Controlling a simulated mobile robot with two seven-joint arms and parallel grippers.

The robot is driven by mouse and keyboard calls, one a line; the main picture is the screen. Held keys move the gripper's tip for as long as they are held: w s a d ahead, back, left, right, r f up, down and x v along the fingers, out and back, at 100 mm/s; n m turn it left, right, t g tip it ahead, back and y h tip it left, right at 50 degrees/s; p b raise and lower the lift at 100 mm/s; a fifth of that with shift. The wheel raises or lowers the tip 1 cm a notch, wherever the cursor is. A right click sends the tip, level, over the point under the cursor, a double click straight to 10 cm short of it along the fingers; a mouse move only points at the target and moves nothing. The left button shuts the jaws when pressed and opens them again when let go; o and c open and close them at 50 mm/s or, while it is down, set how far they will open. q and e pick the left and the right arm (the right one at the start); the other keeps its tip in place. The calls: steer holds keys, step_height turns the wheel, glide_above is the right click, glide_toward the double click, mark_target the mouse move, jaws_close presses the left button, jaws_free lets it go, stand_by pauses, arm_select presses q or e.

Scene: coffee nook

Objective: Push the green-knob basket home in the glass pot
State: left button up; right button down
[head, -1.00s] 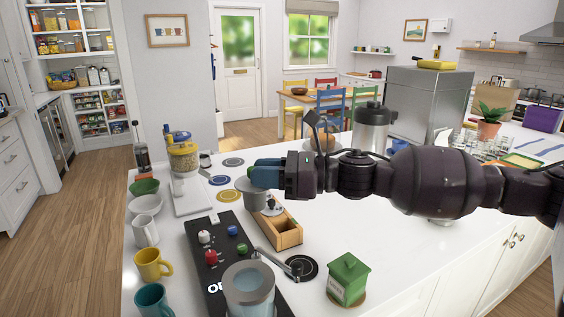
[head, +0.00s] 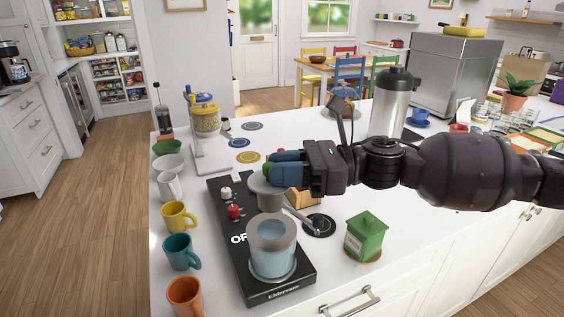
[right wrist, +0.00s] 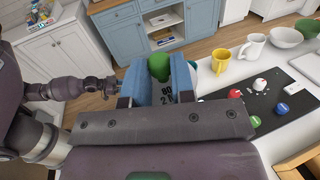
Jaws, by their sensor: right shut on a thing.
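The glass pot (head: 273,262), bluish with a wide grey rim, stands upright on the front of the black board (head: 225,228) in the head view. The basket (head: 266,198) is a grey cylinder with a green knob (head: 267,170). My right gripper (head: 272,170) is shut on that knob, its blue fingers on either side; the knob also shows in the right wrist view (right wrist: 160,66). The basket hangs above or just behind the pot's rim; I cannot tell which. Part of a dark arm, probably my left (right wrist: 70,88), shows in the right wrist view; its jaws are unclear.
Teal (head: 180,251), yellow (head: 178,217) and orange (head: 185,295) mugs line the counter's left edge. A green canister (head: 365,237) stands right of the pot. Red (head: 234,211) and white (head: 226,193) knobs are on the board.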

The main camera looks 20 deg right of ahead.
mark_target(282, 205)
steer(key=shift+f+b, duration=0.75)
steer(key=shift+f, duration=1.35)
steer(key=shift+f, duration=0.2)
steer(key=shift+f+b, duration=0.75)
steer(key=shift+f, duration=0.7)
stand_by(1.2)
steer(key=c, duration=0.9)
jaws_free()
